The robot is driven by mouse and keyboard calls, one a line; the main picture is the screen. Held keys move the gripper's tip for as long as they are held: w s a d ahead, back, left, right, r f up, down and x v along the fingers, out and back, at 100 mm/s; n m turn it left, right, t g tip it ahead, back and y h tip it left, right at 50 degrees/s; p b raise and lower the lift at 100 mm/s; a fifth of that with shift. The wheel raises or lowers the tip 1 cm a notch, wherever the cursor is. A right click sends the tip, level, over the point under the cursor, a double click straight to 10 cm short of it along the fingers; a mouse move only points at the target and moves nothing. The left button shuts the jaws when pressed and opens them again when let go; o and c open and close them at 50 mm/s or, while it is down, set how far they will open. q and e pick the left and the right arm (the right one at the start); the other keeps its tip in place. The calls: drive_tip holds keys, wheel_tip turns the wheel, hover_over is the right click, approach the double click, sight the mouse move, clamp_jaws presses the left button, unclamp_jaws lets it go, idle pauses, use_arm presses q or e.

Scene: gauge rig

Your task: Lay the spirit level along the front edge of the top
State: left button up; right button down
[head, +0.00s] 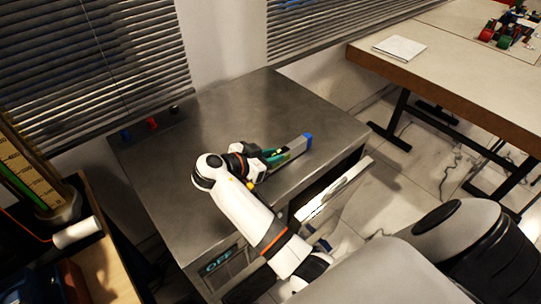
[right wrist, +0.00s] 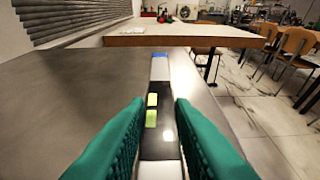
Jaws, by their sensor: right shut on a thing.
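The spirit level (head: 291,151) is a grey bar with a blue end cap; in the right wrist view (right wrist: 160,75) it runs straight ahead, with yellow-green vials in it. My right gripper (head: 272,158) is shut on it, its green fingers (right wrist: 158,135) on either side. My left gripper is out of view.
Small blue, red and dark items (head: 152,123) sit along the top's back left edge. A wooden table (head: 450,60) with a white pad (head: 400,47) stands at the back right. A wooden bench (head: 100,265) is at the left. Much of the top is clear.

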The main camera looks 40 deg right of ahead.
drive_tip(key=shift+f, duration=0.2)
drive_tip(key=c, duration=1.7)
unclamp_jaws()
drive_tip(key=shift+f, duration=0.2)
drive_tip(key=o, duration=0.4)
drive_tip(key=shift+r, duration=0.1)
drive_tip(key=shift+o, duration=0.2)
